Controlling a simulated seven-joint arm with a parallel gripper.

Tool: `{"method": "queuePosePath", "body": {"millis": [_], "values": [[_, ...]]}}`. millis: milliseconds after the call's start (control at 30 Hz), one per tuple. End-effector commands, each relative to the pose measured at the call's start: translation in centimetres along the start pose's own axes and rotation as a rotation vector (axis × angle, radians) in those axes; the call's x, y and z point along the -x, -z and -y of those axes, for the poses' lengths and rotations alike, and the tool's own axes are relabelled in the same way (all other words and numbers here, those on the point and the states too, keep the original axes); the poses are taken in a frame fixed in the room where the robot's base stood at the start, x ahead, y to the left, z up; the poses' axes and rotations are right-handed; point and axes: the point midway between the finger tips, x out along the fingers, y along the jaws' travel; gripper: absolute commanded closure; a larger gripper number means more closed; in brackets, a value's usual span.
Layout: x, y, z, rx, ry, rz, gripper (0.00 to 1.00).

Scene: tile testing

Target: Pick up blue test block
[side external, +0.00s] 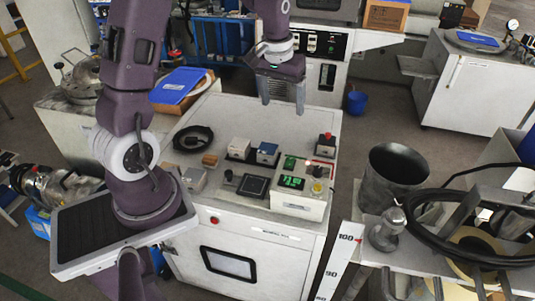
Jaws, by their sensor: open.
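The blue test block (267,152) stands upright on the white worktop (215,117), right of a pale block (240,147) of similar size. Both seem to sit on dark bases. My gripper (283,107) hangs above the back part of the worktop, fingers pointing down. It is open, with a clear gap between the fingers and nothing in it. In the picture it is above and slightly right of the blue block and apart from it.
A tester with a green display (291,182) and a dark square pad (253,186) stand in front of the blocks. A coiled black cable (193,139), a small wooden block (210,160) and a grey box (193,179) lie to the left. The back right worktop looks clear.

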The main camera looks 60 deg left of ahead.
Motion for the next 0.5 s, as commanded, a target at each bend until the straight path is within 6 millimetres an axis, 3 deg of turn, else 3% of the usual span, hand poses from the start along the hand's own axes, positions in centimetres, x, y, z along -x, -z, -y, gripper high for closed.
{"method": "queuePosePath", "body": {"millis": [33,100,200,300,500], "values": [[-4.1,1.2,1.9,0.059,0.012,0.048,0.20],[-8.9,2.3,4.2,0.127,0.023,0.088,0.20],[-14.1,2.6,6.6,0.195,0.032,0.130,0.20],[-16.8,2.4,7.9,0.231,0.036,0.150,0.20],[-19.6,1.9,8.1,0.239,0.037,0.158,0.20]]}}
